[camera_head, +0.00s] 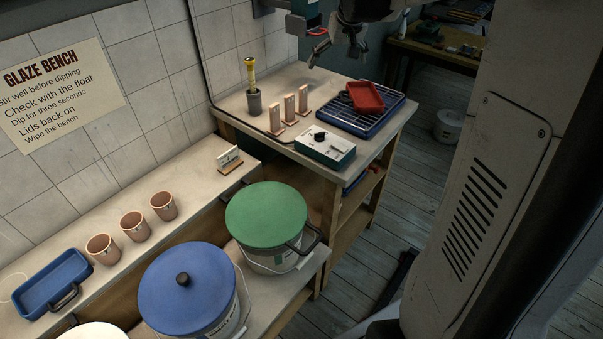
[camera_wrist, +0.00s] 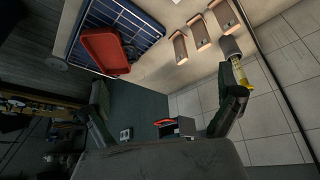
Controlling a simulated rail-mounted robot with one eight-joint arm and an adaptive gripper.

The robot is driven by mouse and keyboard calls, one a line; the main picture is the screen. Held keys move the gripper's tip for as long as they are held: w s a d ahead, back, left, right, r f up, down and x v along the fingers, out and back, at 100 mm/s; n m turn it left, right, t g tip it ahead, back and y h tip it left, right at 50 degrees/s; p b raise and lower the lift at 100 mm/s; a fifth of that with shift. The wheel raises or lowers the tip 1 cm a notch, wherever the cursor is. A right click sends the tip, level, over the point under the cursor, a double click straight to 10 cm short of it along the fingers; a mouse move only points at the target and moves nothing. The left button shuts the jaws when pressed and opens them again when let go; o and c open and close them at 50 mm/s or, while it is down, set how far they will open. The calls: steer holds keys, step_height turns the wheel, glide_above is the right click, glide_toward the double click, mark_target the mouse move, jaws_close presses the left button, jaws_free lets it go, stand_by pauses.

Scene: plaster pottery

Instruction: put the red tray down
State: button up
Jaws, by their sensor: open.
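The red tray (camera_head: 366,97) sits on the wire rack of a blue tray (camera_head: 345,123) on the far bench. It shows in the wrist view (camera_wrist: 102,50), where it reaches past one edge of the blue tray. I cannot tell whether it lies quite flat. My gripper (camera_head: 339,47) is above and behind the rack in the head view, apart from the red tray. In the wrist view my gripper (camera_wrist: 170,90) has its fingers spread wide with nothing between them.
Lidded buckets (camera_head: 267,214), terracotta cups (camera_head: 134,225) and a blue tray (camera_head: 52,283) occupy the near bench.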

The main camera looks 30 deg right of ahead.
steer(key=s+a+n+t, duration=0.2)
steer(key=s+a, duration=1.9)
steer(key=s+a+f+n+y, duration=0.1)
steer(key=s+a+f, duration=0.4)
steer(key=s, duration=0.3)
steer(key=shift+s, duration=0.3)
